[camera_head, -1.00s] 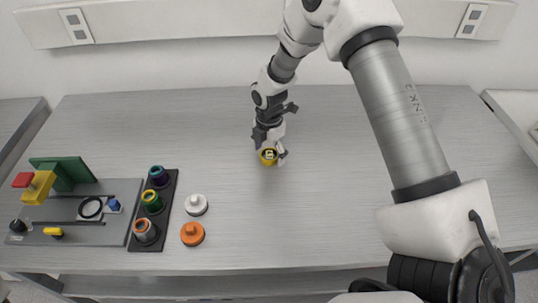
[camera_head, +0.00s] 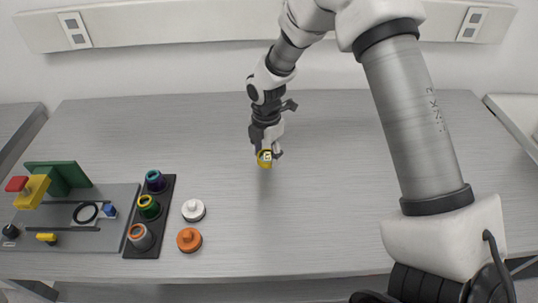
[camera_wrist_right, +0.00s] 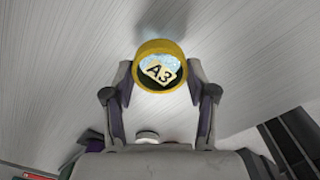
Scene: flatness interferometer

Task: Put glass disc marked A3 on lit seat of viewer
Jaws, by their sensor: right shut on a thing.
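The glass disc marked A3 (camera_wrist_right: 160,66) sits in a yellow ring, its label facing the right wrist camera. My right gripper (camera_wrist_right: 157,88) is shut on it, one finger on each side of the ring. In the head view the disc (camera_head: 265,159) is near the middle of the table, at the tip of my right gripper (camera_head: 267,155). I cannot tell whether it touches the table. The viewer (camera_head: 112,238) is a grey plate at the left, with a green upright and a yellow block. Its seat (camera_head: 85,213) is a dark ring on a pale patch. My left gripper is not in view.
A black rack (camera_head: 147,250) beside the viewer holds cylinders with blue, green and orange rims. A white knobbed piece (camera_head: 193,210) and an orange one (camera_head: 189,240) stand right of it. The table (camera_head: 330,220) is clear between these and my right arm.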

